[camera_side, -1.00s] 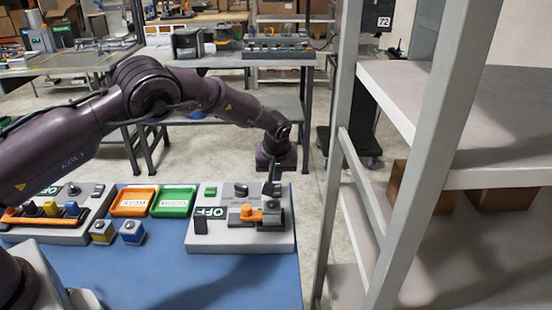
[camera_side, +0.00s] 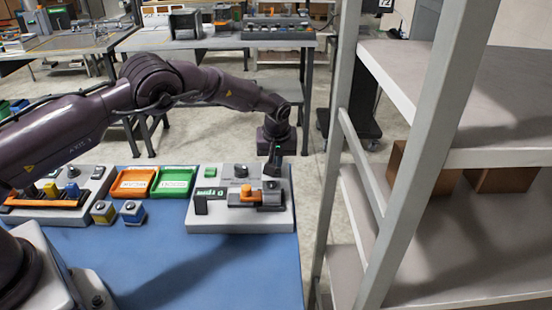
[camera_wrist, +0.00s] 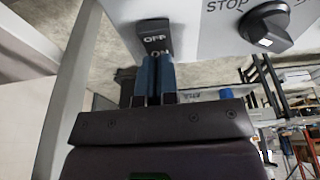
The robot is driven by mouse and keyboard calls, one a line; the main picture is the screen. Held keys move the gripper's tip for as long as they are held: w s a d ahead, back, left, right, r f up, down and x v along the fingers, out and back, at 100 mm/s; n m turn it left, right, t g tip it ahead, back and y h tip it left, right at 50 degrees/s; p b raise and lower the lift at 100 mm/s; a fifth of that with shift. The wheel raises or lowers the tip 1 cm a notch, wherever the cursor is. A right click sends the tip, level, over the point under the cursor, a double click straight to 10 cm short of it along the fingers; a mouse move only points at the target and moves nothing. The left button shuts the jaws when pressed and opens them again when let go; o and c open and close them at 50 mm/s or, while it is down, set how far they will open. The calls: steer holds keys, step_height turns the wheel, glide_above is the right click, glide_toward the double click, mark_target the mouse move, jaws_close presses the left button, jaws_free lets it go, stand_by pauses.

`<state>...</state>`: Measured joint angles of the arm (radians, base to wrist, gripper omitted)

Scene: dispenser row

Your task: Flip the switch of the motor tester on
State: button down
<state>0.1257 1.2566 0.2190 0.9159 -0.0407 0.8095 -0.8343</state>
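The motor tester (camera_side: 215,222) is the light grey panel at the right end of the blue table. It carries an orange-and-grey motor (camera_side: 246,194), a dark knob (camera_side: 240,171) and a small display (camera_side: 209,192) lit green, its text too small to read. In the wrist view, the dark switch (camera_wrist: 153,32) is marked OFF and ON. My gripper (camera_wrist: 154,62) has its blue fingertips together at the ON end; contact is unclear. In the side view my gripper (camera_side: 272,172) points down at the tester's far right; the switch is hidden there.
Orange (camera_side: 133,183) and green (camera_side: 175,183) trays and two small button boxes (camera_side: 132,212) stand left of the tester. Another grey station (camera_side: 60,212) is further left. A shelf rack (camera_side: 345,130) rises close on the right. The front of the table is clear.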

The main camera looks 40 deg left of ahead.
steer(key=shift+s+f, duration=0.3)
steer(key=shift+f, duration=0.1)
steer(key=shift+s, duration=0.1)
steer(key=shift+s+d+r, duration=0.1)
steer(key=shift+s+d, duration=0.35)
steer(key=shift+d, duration=0.2)
steer(key=v, duration=1.4)
steer(key=shift+s+d, duration=0.1)
